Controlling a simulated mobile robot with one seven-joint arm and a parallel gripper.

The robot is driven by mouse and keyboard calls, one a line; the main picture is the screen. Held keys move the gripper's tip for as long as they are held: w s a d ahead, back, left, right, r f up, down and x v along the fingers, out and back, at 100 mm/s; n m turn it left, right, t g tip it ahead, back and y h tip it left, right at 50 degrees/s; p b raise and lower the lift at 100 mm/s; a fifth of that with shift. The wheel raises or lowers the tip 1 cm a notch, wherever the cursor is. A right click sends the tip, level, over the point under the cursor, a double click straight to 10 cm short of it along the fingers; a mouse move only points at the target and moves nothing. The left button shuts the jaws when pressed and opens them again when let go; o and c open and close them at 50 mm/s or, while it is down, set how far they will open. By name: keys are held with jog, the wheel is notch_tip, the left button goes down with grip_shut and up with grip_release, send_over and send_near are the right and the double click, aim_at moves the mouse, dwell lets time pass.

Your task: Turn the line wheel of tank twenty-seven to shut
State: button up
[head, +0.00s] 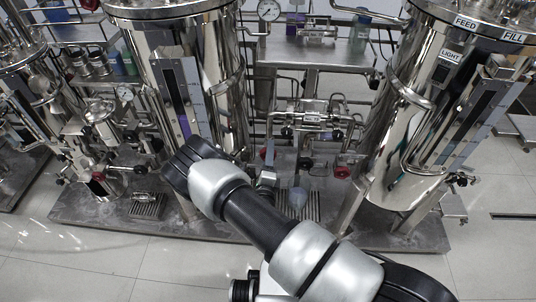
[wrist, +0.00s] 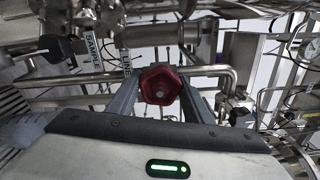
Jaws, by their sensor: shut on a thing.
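A dark red lobed hand wheel (wrist: 160,84) sits at the middle of the wrist view, with a tag reading LINE (wrist: 126,62) just left of it. My gripper (wrist: 159,92) is shut on this wheel, one grey finger on each side of its rim. In the head view my arm crosses the middle, and the gripper (head: 266,178) is partly hidden behind it, low between the two big steel tanks. The left tank (head: 207,70) and the right tank (head: 402,120) show no number that I can read.
A tag reading SAMPLE (wrist: 93,52) hangs left of the LINE tag, near a black handle (wrist: 58,48). Pipes surround the wheel closely. Another red wheel (head: 342,172) is right of my gripper in the head view. The tiled floor (head: 110,262) in front is clear.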

jog(key=shift+m, duration=0.3)
jog(key=m+p, duration=0.1)
jog(key=m, duration=0.2)
jog(key=m+p, duration=0.1)
jog(key=m, duration=0.4)
jog(key=m+p, duration=0.1)
jog(key=m, duration=0.3)
jog(key=shift+m+p, duration=0.3)
jog(key=shift+m, duration=1.6)
jog(key=o, duration=1)
